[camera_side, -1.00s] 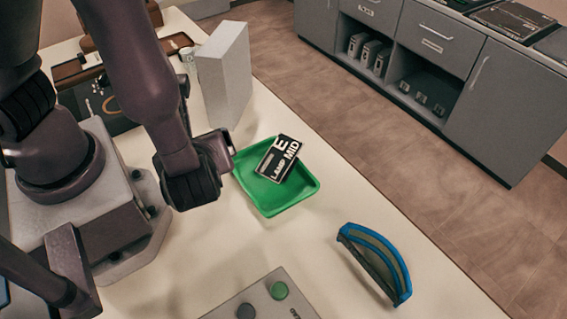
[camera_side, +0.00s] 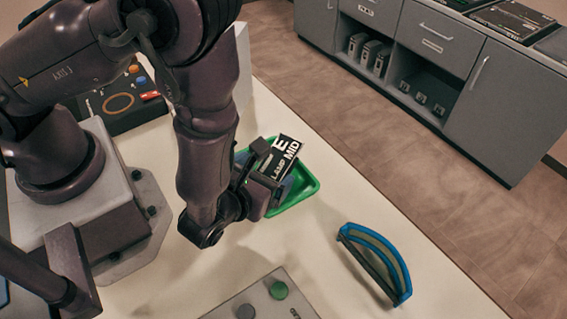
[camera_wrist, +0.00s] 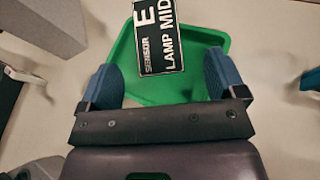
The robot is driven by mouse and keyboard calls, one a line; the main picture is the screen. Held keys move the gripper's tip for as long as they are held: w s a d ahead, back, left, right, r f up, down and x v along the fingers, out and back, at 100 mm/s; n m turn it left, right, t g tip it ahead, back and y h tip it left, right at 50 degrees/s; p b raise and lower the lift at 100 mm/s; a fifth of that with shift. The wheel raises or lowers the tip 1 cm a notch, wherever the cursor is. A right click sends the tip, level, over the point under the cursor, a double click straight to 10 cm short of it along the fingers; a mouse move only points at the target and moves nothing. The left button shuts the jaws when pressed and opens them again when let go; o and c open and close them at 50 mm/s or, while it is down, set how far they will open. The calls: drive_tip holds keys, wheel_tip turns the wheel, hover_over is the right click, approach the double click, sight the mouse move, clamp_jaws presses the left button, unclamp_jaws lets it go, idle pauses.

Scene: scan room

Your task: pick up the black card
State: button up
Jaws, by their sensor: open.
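The black card (camera_side: 284,155) has white letters and a white edge, reading "E", "SENSOR" and "LAMP MID". It rests tilted in the green tray (camera_side: 304,190), reaching over its far rim. In the wrist view the card (camera_wrist: 158,40) lies between the two blue fingers, with the tray (camera_wrist: 220,38) around and below it. My gripper (camera_wrist: 160,84) is open, with a gap between each finger and the card. In the side view my gripper (camera_side: 268,175) is over the tray's near left part and hides some of the tray and the card's lower end.
A blue curved-frame object (camera_side: 377,262) stands on the table to the right. A grey box with a green button (camera_side: 278,290) is at the front. A pale upright block (camera_side: 243,65) stands behind my arm.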

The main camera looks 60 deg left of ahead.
sight(280, 156)
drive_tip(key=shift+x, duration=2.8)
drive_tip(key=shift+a, duration=0.1)
drive_tip(key=shift+c, duration=0.4)
drive_tip(key=shift+r, duration=0.1)
drive_tip(key=c, duration=1.1)
drive_tip(key=shift+o, duration=0.2)
drive_tip(key=shift+r, duration=0.15)
